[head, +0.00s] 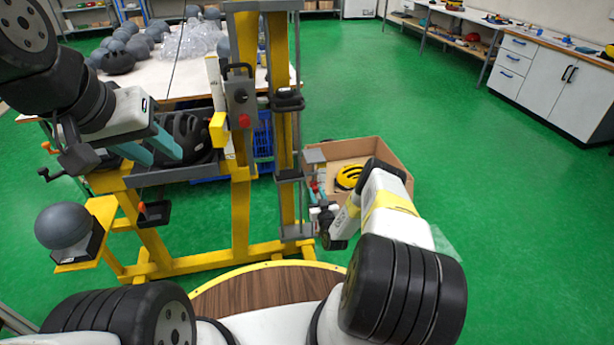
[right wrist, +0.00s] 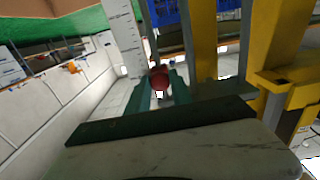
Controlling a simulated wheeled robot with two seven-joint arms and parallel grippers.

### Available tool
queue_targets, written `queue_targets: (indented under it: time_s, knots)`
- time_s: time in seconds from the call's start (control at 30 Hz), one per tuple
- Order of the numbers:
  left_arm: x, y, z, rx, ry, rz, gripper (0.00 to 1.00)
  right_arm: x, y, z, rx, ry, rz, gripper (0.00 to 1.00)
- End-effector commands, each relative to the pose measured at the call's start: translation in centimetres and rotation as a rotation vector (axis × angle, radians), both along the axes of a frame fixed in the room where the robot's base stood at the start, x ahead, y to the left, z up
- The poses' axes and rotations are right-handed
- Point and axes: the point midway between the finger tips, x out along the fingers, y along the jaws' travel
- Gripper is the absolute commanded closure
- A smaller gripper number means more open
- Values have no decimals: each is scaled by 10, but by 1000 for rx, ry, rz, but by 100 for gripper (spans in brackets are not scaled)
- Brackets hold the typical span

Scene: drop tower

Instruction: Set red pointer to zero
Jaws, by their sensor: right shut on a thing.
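The drop tower (head: 240,215) is a yellow and grey frame ahead of me. The red pointer knob (right wrist: 160,80) sits between the teal fingers of my right gripper (right wrist: 160,92), which is shut on it. A white scale with dark marks (right wrist: 122,40) stands just beside the knob in the right wrist view; its numbers are not readable. In the head view my right gripper (head: 318,187) is small and partly hidden at the tower's right side. My left gripper (head: 150,148) has its teal fingers apart beside a black helmet (head: 192,138) on the tower.
A control box with a red button (head: 244,121) is on the tower's post. A grey ball (head: 63,226) rests on a yellow bracket at left. The green floor at right is clear.

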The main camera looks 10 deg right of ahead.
Motion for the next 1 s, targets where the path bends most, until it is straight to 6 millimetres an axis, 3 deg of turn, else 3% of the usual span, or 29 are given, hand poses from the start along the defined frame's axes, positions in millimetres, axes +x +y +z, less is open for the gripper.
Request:
queue_targets:
  time_s: [0.57, 0.83, 1.0]
  knots:
    - [0, 0, 0, 0, 0, 0, 64, 0, -1, 0, 0, 1, -1, 100]
    - [0, 0, 0, 0, 0, 0, 64, 1, -1, 39, 1, -1, -1, 100]
    - [0, 0, 0, 0, 0, 0, 64, 0, 0, 49, 1, 0, 0, 100]
